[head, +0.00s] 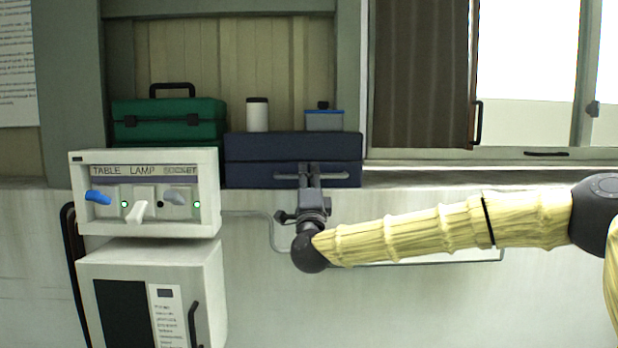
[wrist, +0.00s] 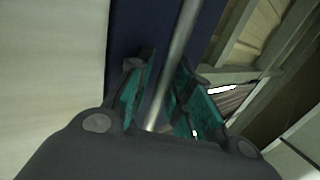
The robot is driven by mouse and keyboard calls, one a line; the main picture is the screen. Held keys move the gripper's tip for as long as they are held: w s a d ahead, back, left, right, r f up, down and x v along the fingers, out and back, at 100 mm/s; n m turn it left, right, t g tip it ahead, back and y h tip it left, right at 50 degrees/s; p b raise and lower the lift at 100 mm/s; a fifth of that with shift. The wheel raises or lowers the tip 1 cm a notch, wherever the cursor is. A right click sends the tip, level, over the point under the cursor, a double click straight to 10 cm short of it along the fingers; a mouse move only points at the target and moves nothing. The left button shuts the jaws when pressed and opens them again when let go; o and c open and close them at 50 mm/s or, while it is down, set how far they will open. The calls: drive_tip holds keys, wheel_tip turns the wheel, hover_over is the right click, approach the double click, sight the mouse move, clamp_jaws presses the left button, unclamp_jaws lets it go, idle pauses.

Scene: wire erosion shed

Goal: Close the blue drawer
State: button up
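The blue drawer (head: 245,175) is the lower front of a dark blue cabinet (head: 265,147) on the ledge in the head view. A long pale metal bar handle (head: 342,175) runs across its front. How far the drawer stands out is hard to tell from this angle. My gripper (head: 305,170) is at the middle of the handle, covering part of the drawer front. In the wrist view, the metal bar (wrist: 182,45) passes between the teal-padded fingers of my gripper (wrist: 167,75). The fingers are apart, with dark blue showing between the bar and the left finger.
A white canister (head: 257,115) and a small blue-lidded container (head: 324,120) stand on the cabinet. A green toolbox (head: 168,120) is close on its left. A white switch panel (head: 145,222) and a white box with a door (head: 205,290) are at the left. A window (head: 528,75) is at the right.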

drive_tip(key=shift+f, duration=0.15)
drive_tip(key=v, duration=1.1)
drive_tip(key=shift+s+f, duration=0.2)
drive_tip(key=shift+s, duration=0.2)
